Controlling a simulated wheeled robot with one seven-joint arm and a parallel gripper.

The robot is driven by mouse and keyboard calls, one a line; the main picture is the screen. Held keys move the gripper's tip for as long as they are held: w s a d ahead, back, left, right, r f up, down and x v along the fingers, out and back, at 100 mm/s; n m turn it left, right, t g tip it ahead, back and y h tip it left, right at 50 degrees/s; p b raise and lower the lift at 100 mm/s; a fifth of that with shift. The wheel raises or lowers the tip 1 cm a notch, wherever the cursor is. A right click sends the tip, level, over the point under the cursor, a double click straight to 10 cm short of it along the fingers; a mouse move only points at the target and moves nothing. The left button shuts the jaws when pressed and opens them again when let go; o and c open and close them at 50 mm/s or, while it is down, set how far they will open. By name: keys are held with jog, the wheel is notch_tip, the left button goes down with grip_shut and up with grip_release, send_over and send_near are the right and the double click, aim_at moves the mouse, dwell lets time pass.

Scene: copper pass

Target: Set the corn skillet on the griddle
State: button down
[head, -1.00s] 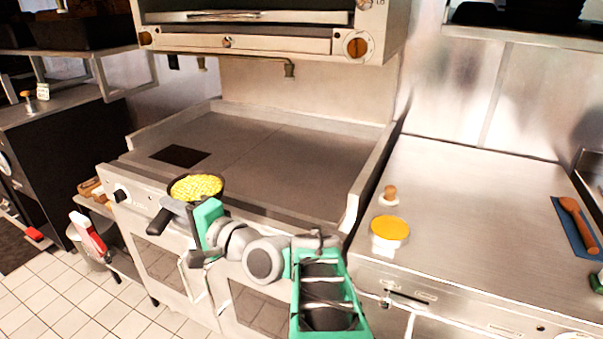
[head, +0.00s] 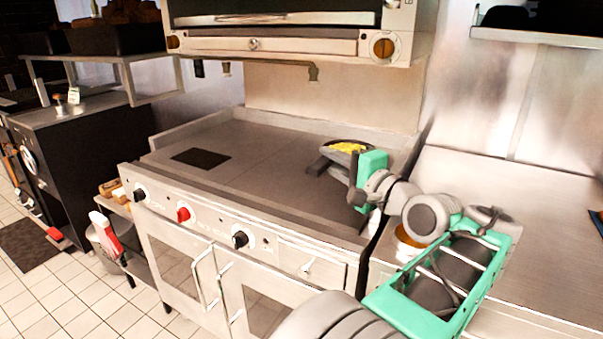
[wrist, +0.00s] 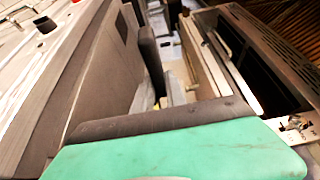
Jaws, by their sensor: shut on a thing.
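The corn skillet, a dark pan full of yellow corn (head: 348,147), is over the right part of the griddle (head: 265,170) in the head view. My gripper (head: 340,170) is shut on the skillet and comes in from the right; the green wrist hides part of the pan. I cannot tell whether the pan touches the griddle surface. In the wrist view my green gripper body (wrist: 180,150) fills the bottom, and the pan is mostly hidden.
A darker square (head: 200,157) marks the griddle's left part. Low guards edge its back and sides. A broiler (head: 275,45) hangs above the back. Control knobs (head: 183,214) line the front. A steel counter (head: 470,185) stands at the right, with an orange-topped container (head: 408,240) partly behind my arm.

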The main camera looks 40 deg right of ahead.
jog(key=p, duration=0.3)
jog(key=shift+w+a+r, duration=0.2)
jog(key=shift+w+r, duration=0.2)
jog(key=w+f, duration=0.3)
jog(key=w+d+f+b, duration=0.1)
jog(key=w+f, duration=0.2)
jog(key=w, duration=0.1)
jog(key=w+f, duration=0.3)
jog(key=w, duration=0.1)
jog(key=shift+w+d+f+b, duration=0.15)
jog(key=shift+d+f+b, duration=0.2)
jog(key=shift+b, duration=0.05)
jog(key=f, duration=0.3)
jog(key=shift+w+b, duration=0.25)
jog(key=shift+b, duration=0.05)
jog(key=shift+f, duration=0.25)
